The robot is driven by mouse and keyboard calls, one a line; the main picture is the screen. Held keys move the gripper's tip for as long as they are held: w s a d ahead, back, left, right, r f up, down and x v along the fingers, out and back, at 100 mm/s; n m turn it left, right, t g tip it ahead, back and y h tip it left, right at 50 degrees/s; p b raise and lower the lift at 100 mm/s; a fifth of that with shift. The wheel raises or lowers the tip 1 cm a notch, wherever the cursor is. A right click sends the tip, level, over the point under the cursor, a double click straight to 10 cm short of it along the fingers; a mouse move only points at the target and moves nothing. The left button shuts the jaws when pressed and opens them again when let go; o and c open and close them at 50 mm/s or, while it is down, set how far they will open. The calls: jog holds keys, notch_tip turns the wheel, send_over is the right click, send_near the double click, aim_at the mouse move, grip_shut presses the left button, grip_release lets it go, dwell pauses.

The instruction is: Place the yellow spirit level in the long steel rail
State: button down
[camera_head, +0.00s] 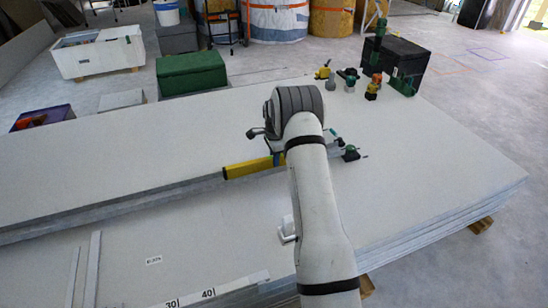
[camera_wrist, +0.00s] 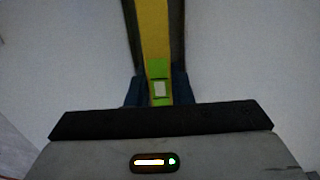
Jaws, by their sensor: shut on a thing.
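The yellow spirit level (camera_head: 246,168) lies along the line of the long steel rail (camera_head: 130,204), which runs from the left edge toward my wrist. My gripper (camera_head: 277,159) is shut on the level near its right part; my arm hides the level's far end. In the wrist view the level (camera_wrist: 154,25), with a green vial section, sits between the blue fingertips of my gripper (camera_wrist: 157,92). Dark grey rail walls (camera_wrist: 177,35) show on both sides of it. I cannot tell whether the level rests on the rail floor or hovers above it.
Light panels (camera_head: 420,180) form a broad stack. Several small tools (camera_head: 373,87) and a black case (camera_head: 395,62) stand at the back right. A green tool (camera_head: 350,153) lies just right of my wrist. Metal strips (camera_head: 92,270) and a marked ruler (camera_head: 225,288) lie in front.

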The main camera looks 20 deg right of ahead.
jog(key=c, duration=1.3)
grip_release()
notch_tip(320, 180, up, 13)
jog(key=p, duration=0.5)
jog(key=s+a+r+n, duration=0.45)
jog(key=s+r, duration=0.25)
jog(key=r, duration=0.2)
jog(key=s+a+r+n, duration=0.2)
jog(key=s+r, duration=0.1)
jog(key=s, duration=0.2)
jog(key=s+a+r+n, duration=0.2)
jog(key=s+a+r, duration=0.1)
jog(key=s, duration=0.2)
jog(key=s+a+n, duration=0.1)
jog(key=s+n, duration=0.2)
jog(key=s, duration=0.5)
jog(key=s+a+n, duration=0.2)
jog(key=s+n, duration=0.1)
jog(key=s, duration=0.5)
jog(key=s+a+n+t, duration=0.1)
jog(key=s+a+n, duration=0.1)
jog(key=s, duration=0.6)
jog(key=shift+a+f+n, duration=0.1)
jog(key=shift+a+n, duration=0.05)
jog(key=shift+n, duration=0.6)
